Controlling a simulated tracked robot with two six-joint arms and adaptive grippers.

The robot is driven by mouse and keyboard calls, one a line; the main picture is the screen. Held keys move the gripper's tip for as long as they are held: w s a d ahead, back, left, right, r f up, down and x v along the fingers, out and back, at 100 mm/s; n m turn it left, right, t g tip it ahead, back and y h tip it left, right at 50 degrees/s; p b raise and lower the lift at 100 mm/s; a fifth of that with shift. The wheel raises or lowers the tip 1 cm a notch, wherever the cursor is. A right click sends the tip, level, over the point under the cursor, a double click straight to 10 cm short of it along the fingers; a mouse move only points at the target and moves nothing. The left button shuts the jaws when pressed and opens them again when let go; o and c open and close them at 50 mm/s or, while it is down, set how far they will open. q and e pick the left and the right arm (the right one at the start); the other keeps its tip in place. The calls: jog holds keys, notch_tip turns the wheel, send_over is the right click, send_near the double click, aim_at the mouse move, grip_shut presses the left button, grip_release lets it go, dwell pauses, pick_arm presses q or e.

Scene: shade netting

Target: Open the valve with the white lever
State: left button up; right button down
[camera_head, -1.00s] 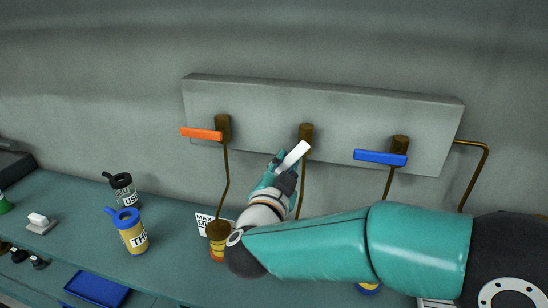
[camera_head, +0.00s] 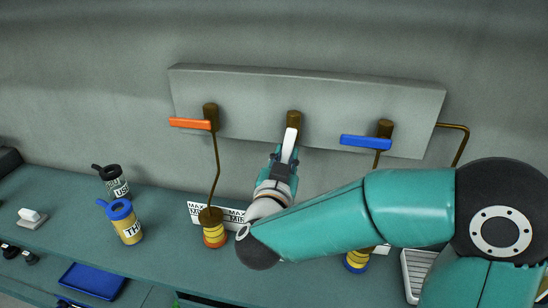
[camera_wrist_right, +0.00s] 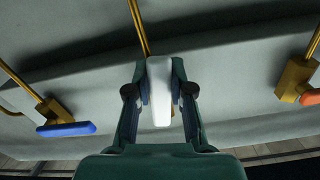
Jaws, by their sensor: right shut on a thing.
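The white lever (camera_head: 289,146) is on the middle brass valve (camera_head: 293,120) of the grey wall panel. In the head view it hangs nearly straight down from the valve. My right gripper (camera_head: 284,160) is shut on the lower part of the white lever. The right wrist view shows the white lever (camera_wrist_right: 159,90) between the two fingers (camera_wrist_right: 158,96). The middle valve's pipe below is mostly hidden by my right arm. My left gripper is not in view.
An orange lever (camera_head: 190,123) is on the left valve and a blue lever (camera_head: 366,141) on the right valve, both roughly horizontal.

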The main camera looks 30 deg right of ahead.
jog(key=shift+f, duration=0.2)
jog(key=c, duration=1)
grip_release()
jog(key=shift+r, duration=0.1)
jog(key=shift+a, duration=0.1)
jog(key=shift+s+a, duration=0.2)
jog(key=shift+a, duration=0.05)
jog(key=v, duration=1.1)
jog(key=shift+s, duration=0.15)
